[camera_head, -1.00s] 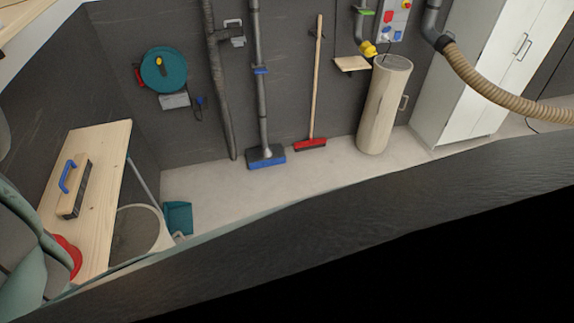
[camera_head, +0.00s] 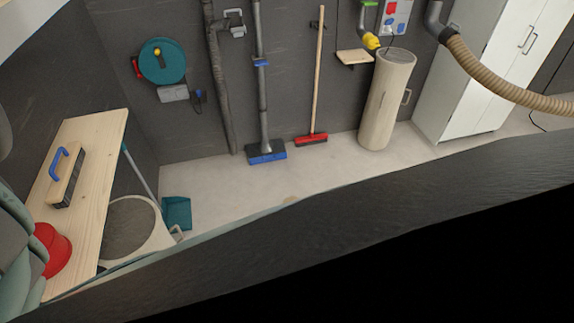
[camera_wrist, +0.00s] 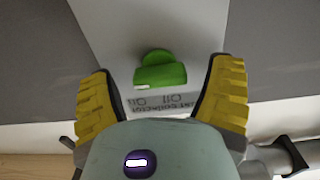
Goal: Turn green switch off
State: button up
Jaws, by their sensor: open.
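The green switch (camera_wrist: 161,72) sits on a light grey panel (camera_wrist: 205,35) in the wrist view. The panel carries upside-down lettering just below the switch. My gripper (camera_wrist: 164,77) is open, with one yellow-padded finger on each side of the switch. There is a gap between each finger and the switch, and nothing is held. I cannot pick out this switch for certain in the head view.
In the head view a wooden worktop (camera_head: 85,190) holds a blue-handled brush (camera_head: 66,178) and a red object (camera_head: 52,250). A blue broom (camera_head: 265,152), red broom (camera_head: 311,139), wooden cylinder (camera_head: 387,100) and white cabinet (camera_head: 465,80) stand along the wall.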

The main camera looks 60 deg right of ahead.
jog(key=shift+o, duration=0.2)
jog(key=c, duration=1.2)
jog(key=shift+c, duration=0.2)
